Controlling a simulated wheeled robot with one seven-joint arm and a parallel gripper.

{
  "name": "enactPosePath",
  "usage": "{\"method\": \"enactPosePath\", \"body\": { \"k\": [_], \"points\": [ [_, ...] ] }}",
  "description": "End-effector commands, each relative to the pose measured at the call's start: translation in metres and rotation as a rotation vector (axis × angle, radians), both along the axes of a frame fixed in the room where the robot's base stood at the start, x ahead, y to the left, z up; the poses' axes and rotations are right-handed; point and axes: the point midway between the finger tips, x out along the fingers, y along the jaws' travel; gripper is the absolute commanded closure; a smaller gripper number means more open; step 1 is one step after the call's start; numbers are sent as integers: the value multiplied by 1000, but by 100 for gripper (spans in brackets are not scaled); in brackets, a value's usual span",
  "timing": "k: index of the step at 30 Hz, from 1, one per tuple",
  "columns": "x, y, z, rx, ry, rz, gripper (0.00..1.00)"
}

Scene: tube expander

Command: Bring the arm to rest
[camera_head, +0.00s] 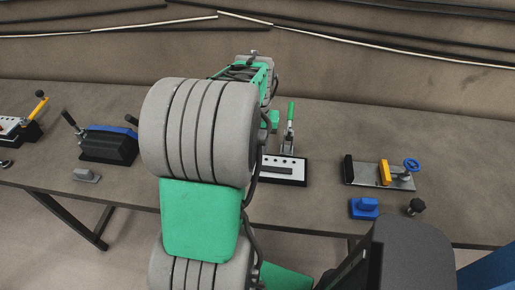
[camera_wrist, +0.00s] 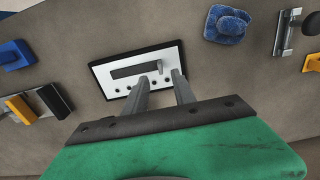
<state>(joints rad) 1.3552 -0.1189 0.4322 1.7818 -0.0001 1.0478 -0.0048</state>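My gripper (camera_wrist: 160,77) shows in the wrist view with its two grey fingers apart and nothing between them. The fingertips are over or near the lower edge of a white panel with a black border (camera_wrist: 104,77); I cannot tell whether they touch it.
A plate with a yellow block and blue handwheel (camera_head: 397,178) is on the right of the bench (camera_head: 330,120). A blue block (camera_head: 364,209) and black knob (camera_head: 416,207) lie in front. A black-and-blue fixture (camera_head: 108,145) and grey block (camera_head: 87,175) are on the left.

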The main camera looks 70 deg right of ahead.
Motion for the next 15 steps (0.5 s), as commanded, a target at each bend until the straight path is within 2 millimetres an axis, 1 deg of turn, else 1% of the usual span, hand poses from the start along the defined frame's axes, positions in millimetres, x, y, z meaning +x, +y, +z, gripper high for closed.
{"method": "enactPosePath", "body": {
  "k": [5, 7, 10, 12, 14, 15],
  "points": [
    [0, 0, 0, 0, 0, 0, 68],
    [1, -5, -2, -24, -5, 3, 68],
    [-4, 16, -24, 15, 4, 3, 68],
    [-9, 37, -36, 42, 10, 4, 68],
    [-12, 53, -37, 44, 11, 5, 68],
    [-7, 64, -36, 38, 10, 27, 68]
  ]
}}
